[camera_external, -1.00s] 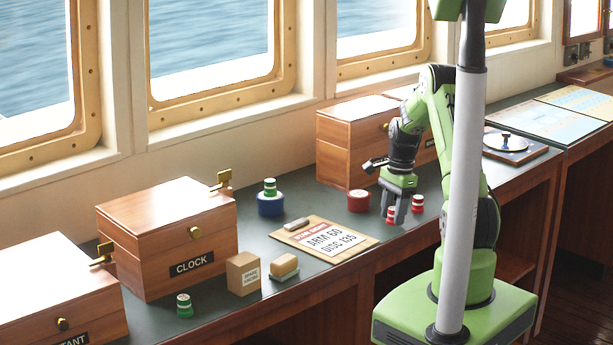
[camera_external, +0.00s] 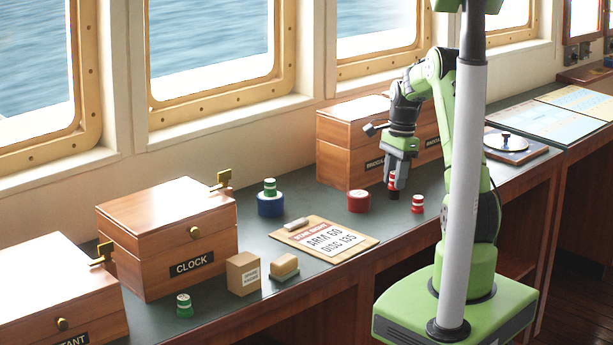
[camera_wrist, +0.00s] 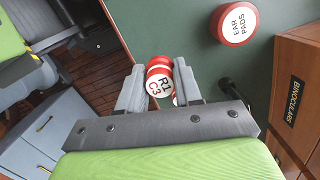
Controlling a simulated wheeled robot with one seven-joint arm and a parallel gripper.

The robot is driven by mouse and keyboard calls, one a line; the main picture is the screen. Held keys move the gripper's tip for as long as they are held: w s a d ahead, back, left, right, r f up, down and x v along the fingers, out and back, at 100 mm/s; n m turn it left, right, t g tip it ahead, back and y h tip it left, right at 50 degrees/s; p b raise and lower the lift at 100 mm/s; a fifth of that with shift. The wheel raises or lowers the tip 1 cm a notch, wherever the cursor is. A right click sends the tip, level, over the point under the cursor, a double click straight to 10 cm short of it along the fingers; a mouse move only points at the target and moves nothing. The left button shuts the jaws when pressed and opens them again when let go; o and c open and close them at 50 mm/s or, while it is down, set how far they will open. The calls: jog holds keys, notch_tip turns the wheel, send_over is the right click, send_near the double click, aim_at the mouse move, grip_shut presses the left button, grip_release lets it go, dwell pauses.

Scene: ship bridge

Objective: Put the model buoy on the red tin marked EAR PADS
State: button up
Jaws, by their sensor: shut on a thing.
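My gripper (camera_external: 395,184) is shut on a small red-and-white model buoy (camera_wrist: 159,82) and holds it above the counter; the buoy's top carries marks that look like "R1" and "C3". In the outside view the fingers partly hide it. The red tin (camera_external: 358,202) stands on the counter to the left of my gripper, apart from the buoy. In the wrist view its white lid (camera_wrist: 236,21) reads EAR PADS, and nothing stands on it.
A second red-and-white buoy (camera_external: 417,204) stands on the counter to the right. A blue tin (camera_external: 270,206) bears a green buoy (camera_external: 270,187). A clipboard (camera_external: 323,239) lies left of the red tin. The binoculars box (camera_external: 345,150) stands behind.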

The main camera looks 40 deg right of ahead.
aim_at(356, 193)
jog(key=w+r+m+t+h+p, duration=0.1)
jog(key=w+r+m+p, duration=0.45)
jog(key=w+m, duration=0.75)
jog(key=shift+m, duration=0.5)
jog(key=f, duration=0.7)
jog(key=s+f, duration=0.1)
jog(key=f, duration=0.2)
jog(key=shift+f, duration=0.3)
jog(key=shift+f+b, duration=0.2)
jog(key=shift+b, duration=0.15)
jog(key=o, duration=1)
jog(key=shift+r, duration=0.1)
